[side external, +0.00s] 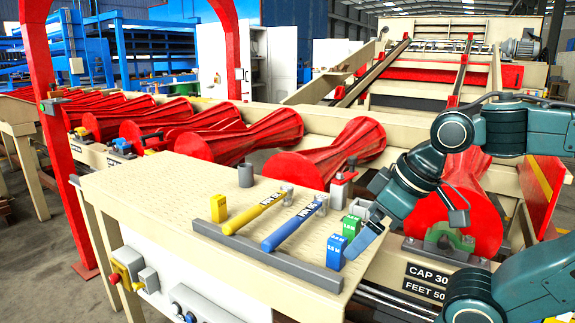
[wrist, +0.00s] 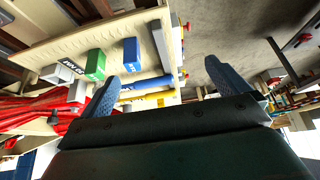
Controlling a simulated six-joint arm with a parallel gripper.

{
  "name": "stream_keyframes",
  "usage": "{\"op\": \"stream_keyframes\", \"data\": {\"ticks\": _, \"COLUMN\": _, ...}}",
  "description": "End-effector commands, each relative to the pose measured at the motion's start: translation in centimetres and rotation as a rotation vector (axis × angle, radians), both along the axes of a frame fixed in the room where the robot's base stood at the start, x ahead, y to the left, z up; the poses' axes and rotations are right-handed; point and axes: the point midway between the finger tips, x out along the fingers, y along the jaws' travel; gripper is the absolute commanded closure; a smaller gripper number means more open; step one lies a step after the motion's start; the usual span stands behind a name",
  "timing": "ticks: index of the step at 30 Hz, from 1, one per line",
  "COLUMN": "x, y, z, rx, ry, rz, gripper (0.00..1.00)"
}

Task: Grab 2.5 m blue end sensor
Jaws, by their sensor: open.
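The blue end sensor (side external: 336,251) is a small upright block with a white label, standing on the bench top near its right front corner. It also shows in the wrist view (wrist: 131,54), above and between my two fingers, nearer the left one. My gripper (wrist: 160,74) is open and empty, its fingers wide apart. In the side view my gripper (side external: 404,240) is at the bench's right edge, with one finger close to the right of the blue block. I cannot tell whether they touch.
A green block (side external: 351,226) and a whitish block (side external: 360,208) stand close behind the blue one. A grey rail (side external: 265,255) runs along the bench front.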

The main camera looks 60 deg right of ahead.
Motion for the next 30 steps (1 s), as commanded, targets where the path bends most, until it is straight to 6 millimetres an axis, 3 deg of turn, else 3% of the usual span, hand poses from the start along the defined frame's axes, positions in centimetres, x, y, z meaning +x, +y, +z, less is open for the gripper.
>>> {"op": "stream_keyframes", "data": {"ticks": 6, "x": 0.01, "y": 0.0, "z": 0.0, "rx": 0.0, "ry": 0.0, "rz": 0.0, "gripper": 0.0}}
{"op": "stream_keyframes", "data": {"ticks": 13, "x": 0.02, "y": 0.0, "z": 0.02, "rx": 0.0, "ry": 0.0, "rz": -0.001, "gripper": 0.43}}
{"op": "stream_keyframes", "data": {"ticks": 30, "x": 0.57, "y": -0.33, "z": 0.45, "rx": -0.051, "ry": 0.035, "rz": 0.082, "gripper": 0.44}}
